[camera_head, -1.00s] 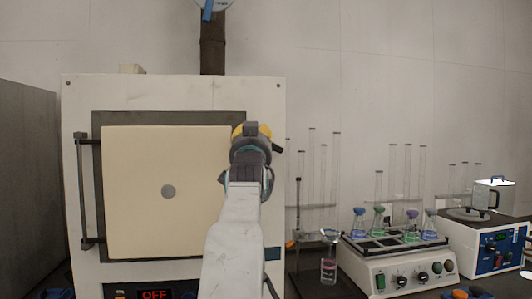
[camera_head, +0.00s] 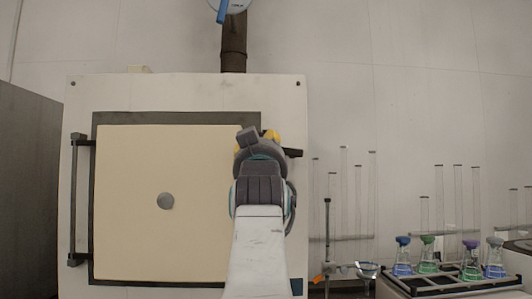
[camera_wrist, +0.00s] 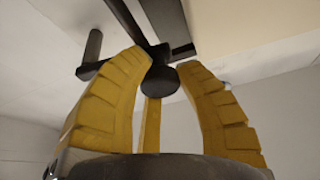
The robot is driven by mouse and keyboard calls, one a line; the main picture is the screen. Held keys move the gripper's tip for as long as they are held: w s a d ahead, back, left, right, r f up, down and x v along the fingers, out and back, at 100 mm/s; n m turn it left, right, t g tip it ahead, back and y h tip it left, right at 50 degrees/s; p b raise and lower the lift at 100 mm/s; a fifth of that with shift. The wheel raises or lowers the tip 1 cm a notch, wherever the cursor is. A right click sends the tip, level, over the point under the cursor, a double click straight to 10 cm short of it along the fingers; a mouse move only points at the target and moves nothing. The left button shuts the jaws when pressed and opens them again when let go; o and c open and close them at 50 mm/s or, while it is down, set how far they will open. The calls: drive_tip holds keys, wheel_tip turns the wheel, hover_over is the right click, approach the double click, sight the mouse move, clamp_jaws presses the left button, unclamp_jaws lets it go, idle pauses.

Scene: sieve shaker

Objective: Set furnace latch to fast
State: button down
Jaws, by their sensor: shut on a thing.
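The furnace (camera_head: 190,94) is a pale box with a dark-framed cream door (camera_head: 130,225), which looks shut. Its dark latch (camera_head: 294,153) sits at the right edge of the door, mostly hidden behind my gripper in the head view. My gripper (camera_head: 268,135) is at the upper right of the door. In the wrist view, my gripper's yellow fingers (camera_wrist: 165,68) close around a round black latch knob (camera_wrist: 163,82). A dark latch bar (camera_wrist: 100,69) with a post (camera_wrist: 93,44) stretches out to the left of the knob.
A dark vertical bar (camera_head: 76,200) runs along the furnace's left side. A brown flue pipe (camera_head: 233,50) rises behind it. To the right stand glass tubes (camera_head: 344,190) and a shaker (camera_head: 450,287) carrying several coloured flasks. The wall above these is clear.

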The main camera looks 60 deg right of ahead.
idle(0.4)
drive_tip(key=c, duration=0.8)
unclamp_jaws()
drive_tip(key=shift+s, duration=0.1)
drive_tip(key=shift+a, duration=0.1)
drive_tip(key=shift+v, duration=5.95)
